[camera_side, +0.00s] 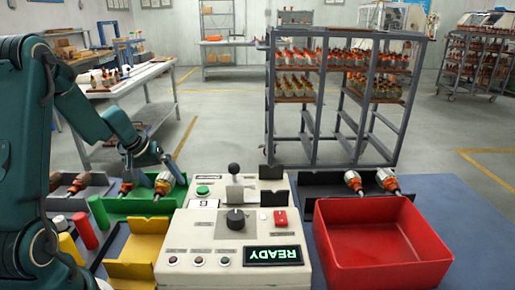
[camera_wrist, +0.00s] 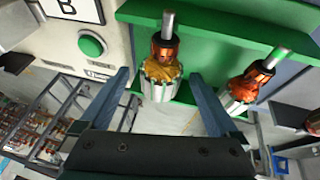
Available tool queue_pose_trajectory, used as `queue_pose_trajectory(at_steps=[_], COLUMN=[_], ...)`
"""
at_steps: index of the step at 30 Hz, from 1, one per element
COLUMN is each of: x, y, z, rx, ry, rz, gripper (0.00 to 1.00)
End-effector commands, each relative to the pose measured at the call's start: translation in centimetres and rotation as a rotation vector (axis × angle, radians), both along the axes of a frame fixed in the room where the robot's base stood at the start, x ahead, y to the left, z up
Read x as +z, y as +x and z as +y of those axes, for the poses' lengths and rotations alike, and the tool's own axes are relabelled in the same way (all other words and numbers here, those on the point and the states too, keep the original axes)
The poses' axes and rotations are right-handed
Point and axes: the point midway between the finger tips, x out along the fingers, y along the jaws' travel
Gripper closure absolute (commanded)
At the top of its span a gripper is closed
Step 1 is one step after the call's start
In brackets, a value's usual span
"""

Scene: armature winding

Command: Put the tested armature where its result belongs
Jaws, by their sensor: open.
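My gripper (camera_side: 155,160) is low over the green tray (camera_side: 140,206), left of the tester. In the wrist view its open fingers (camera_wrist: 160,76) are on either side of an armature (camera_wrist: 162,68) with a steel shaft, copper windings and a pale slotted core. I see gaps between fingers and armature. This armature (camera_side: 165,184) sits in the green tray with a second armature (camera_wrist: 248,82) beside it. The tester (camera_side: 236,225) has a lever, a knob and a display (camera_side: 273,255) reading READY. No armature shows on the tester.
A yellow tray (camera_side: 140,247) is in front of the green one. A grey tray (camera_side: 92,188) with armatures is at far left. Right of the tester are a dark tray (camera_side: 325,183) with two armatures and an empty red bin (camera_side: 380,245).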

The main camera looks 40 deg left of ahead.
Motion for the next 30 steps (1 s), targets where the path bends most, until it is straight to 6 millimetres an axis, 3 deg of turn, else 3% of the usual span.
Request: queue_pose_trajectory(at_steps=[15, 30], x=[4.0, 4.6], y=[-1.6, -1.9], z=[-0.5, -0.7], rx=[0.002, 0.001], ry=[0.004, 0.003], rz=[-0.005, 0.0], gripper=[0.04, 0.04])
